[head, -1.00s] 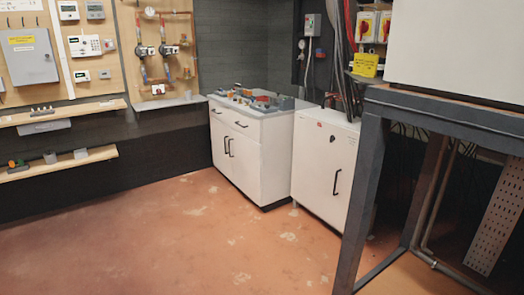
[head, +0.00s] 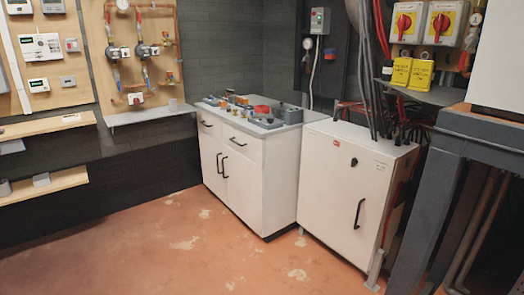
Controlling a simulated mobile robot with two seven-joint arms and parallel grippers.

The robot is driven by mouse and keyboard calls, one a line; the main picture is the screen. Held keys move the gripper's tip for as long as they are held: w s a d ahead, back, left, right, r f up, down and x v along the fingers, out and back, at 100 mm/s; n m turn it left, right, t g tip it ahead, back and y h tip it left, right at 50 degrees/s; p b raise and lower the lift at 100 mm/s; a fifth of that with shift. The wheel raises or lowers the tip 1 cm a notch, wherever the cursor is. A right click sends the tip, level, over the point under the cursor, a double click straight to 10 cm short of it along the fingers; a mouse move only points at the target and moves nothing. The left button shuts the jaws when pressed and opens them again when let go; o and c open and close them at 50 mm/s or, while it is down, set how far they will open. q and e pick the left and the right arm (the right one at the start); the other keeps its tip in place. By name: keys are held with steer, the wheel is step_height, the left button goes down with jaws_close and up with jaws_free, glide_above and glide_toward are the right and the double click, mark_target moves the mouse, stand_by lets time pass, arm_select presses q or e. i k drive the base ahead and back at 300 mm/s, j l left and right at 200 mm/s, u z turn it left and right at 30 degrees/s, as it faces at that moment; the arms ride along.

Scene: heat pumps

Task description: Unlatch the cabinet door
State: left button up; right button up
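A white cabinet (head: 340,190) stands right of centre in the head view, with its door shut. The door has a black vertical bar handle (head: 359,213) low on its right side. A small round black latch or lock (head: 354,162) sits above the handle. A red label is near the top left of the door. Neither of my grippers is in view.
A white drawer cabinet (head: 240,175) with fittings on top stands left of the white cabinet. A grey metal frame (head: 428,205) stands close at the right. Red-and-yellow switches (head: 421,22) hang above. The orange floor (head: 190,245) in front is clear.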

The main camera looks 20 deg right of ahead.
mark_target(355, 162)
steer(key=i+z, duration=0.65)
steer(key=i+j+z, duration=0.2)
steer(key=z, duration=0.15)
steer(key=i+j+z, duration=0.1)
steer(key=i+z, duration=0.25)
steer(key=i+j+z, duration=0.15)
steer(key=z, duration=0.2)
steer(key=i+j+z, duration=0.5)
steer(key=i, duration=0.2)
steer(key=i+j+z, duration=0.2)
steer(key=i, duration=0.25)
